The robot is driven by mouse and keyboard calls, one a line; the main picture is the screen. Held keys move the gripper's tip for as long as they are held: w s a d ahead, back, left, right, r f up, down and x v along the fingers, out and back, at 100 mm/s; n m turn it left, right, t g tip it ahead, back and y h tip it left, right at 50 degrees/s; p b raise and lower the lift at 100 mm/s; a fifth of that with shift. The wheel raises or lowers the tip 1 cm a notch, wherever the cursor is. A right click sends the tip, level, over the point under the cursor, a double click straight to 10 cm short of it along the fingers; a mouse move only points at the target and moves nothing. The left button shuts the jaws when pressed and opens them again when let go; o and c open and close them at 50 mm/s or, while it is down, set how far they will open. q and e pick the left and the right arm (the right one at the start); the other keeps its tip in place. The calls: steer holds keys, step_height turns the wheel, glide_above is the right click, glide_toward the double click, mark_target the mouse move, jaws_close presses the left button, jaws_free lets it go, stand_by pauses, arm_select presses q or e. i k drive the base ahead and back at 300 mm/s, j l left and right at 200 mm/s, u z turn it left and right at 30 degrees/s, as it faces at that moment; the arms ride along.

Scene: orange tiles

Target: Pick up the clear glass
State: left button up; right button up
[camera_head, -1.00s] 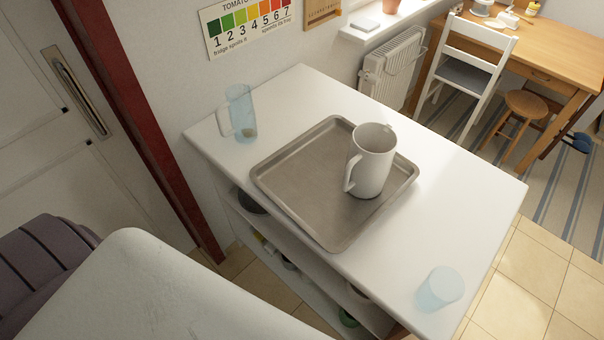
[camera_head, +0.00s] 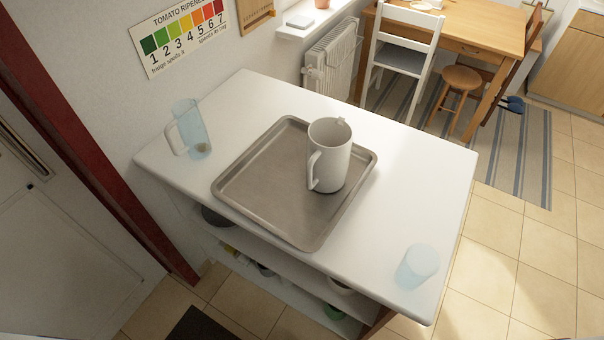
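A clear, bluish glass (camera_head: 417,267) without a handle stands near the right front corner of the white counter (camera_head: 420,170). A second clear, bluish vessel (camera_head: 190,128), taller and with a pale handle on its left side, stands at the counter's left back. A white pitcher (camera_head: 328,155) stands on a grey metal tray (camera_head: 262,182) between them. Neither of my grippers shows in the head view.
Open shelves below the counter's front edge hold several bowls and small items. A radiator (camera_head: 332,58), a white chair (camera_head: 405,45), a wooden stool (camera_head: 461,80) and a wooden table (camera_head: 480,35) are behind. Tiled floor (camera_head: 530,265) is clear at right.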

mark_target(420, 262)
steer(key=l+z, duration=0.15)
steer(key=z, duration=0.85)
